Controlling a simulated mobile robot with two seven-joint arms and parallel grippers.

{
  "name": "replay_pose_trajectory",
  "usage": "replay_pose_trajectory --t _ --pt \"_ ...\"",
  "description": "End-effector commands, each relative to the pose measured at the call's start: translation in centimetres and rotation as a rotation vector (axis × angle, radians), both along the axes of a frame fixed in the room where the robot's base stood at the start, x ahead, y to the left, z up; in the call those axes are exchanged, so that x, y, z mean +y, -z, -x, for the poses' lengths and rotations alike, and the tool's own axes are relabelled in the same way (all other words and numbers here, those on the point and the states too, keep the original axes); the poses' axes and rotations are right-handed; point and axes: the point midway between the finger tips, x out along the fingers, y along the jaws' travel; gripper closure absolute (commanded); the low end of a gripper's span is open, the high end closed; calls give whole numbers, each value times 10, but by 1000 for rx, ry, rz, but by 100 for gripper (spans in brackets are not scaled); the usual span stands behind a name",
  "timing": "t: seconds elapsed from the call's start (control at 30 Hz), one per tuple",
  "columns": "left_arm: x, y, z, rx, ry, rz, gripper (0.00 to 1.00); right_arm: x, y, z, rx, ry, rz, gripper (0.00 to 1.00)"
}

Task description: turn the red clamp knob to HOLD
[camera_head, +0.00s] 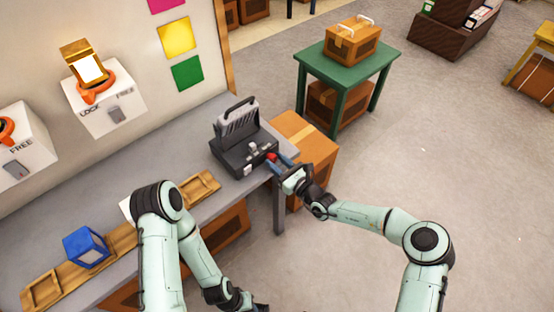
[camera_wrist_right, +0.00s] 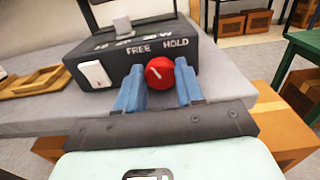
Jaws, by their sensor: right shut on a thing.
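The red clamp knob (camera_wrist_right: 160,73) is on the front of a dark box (camera_wrist_right: 130,58), below the words FREE and HOLD. Its white mark tilts up and left, toward FREE. In the head view the knob (camera_head: 271,157) shows small at the box's right side. My right gripper (camera_head: 278,161) is shut on the knob, with one blue finger on each side of it in the wrist view. The box (camera_head: 243,154) sits on the grey bench, with a grey clamp part and handle (camera_head: 237,116) on top. My left gripper is out of view below the bottom edge.
A white rocker switch (camera_wrist_right: 96,74) is left of the knob. A cardboard box (camera_head: 305,145) stands beside the bench end.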

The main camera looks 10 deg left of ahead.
Motion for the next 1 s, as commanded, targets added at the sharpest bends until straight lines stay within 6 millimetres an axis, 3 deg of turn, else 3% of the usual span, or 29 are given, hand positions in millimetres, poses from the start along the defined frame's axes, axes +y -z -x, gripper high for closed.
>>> replay_pose_trajectory --t 0.4,0.97,1.0 --pt "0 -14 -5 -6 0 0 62 -1 1 -1 164 0 -126 93" --pt "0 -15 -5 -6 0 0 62 -1 2 -1 189 1 -145 93" --pt "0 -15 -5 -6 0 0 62 -1 2 -1 189 1 -145 52"
